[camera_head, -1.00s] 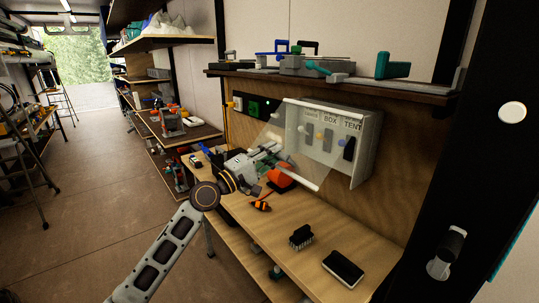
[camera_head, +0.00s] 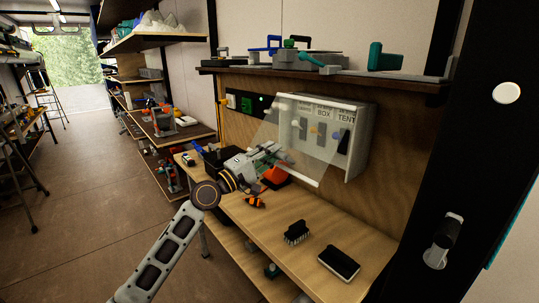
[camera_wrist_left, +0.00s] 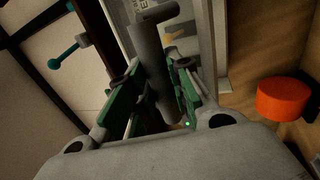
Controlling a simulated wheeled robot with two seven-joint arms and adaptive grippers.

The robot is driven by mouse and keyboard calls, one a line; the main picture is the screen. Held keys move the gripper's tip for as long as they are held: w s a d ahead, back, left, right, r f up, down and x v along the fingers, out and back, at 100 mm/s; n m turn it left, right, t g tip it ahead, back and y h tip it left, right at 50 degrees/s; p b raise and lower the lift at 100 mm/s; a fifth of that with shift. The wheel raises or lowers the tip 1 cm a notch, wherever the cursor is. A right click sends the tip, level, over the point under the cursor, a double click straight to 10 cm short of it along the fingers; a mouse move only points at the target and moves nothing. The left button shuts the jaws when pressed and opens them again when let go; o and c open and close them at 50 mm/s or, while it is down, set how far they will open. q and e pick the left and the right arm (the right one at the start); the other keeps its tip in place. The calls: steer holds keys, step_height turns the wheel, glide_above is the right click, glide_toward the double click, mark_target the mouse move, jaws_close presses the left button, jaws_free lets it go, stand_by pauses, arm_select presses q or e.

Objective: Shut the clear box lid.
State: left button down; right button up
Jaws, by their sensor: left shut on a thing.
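The white switch box (camera_head: 357,160) is mounted on the wooden back panel, with labels and several coloured levers inside. Its clear lid (camera_head: 310,145) stands tilted out from the box front, part open, with its lower edge toward me. My left gripper (camera_head: 280,157) is at the lid's lower left edge. In the left wrist view a grey round bar (camera_wrist_left: 150,65) lies between the green fingers of this gripper (camera_wrist_left: 158,88), and they are shut on it. It appears to be the bar along the lid's edge. My right gripper is not in view.
Below, the wooden bench (camera_head: 265,228) holds a brush (camera_head: 297,232), a black pad (camera_head: 339,263), an orange-and-black item (camera_head: 255,202) and a red-orange object (camera_head: 275,178). A dark shelf (camera_head: 330,83) with tools runs above the box. Bench space between the items is free.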

mark_target(280, 162)
arm_select(q)
steer(key=shift+w+d+f+b, duration=0.25)
steer(key=shift+f+b, duration=0.1)
steer(key=shift+f, duration=0.05)
steer(key=shift+w+d+f+b, duration=0.2)
steer(key=shift+f+b, duration=0.1)
steer(key=shift+f, duration=0.1)
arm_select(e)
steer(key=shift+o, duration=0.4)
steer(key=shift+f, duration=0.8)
arm_select(q)
steer(key=shift+w+d+f+b, duration=0.6)
steer(key=shift+d+f+b, duration=0.2)
steer(key=shift+f+b, duration=0.2)
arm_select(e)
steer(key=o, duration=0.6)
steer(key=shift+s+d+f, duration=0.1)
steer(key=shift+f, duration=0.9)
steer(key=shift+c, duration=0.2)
arm_select(q)
steer(key=shift+d, duration=0.1)
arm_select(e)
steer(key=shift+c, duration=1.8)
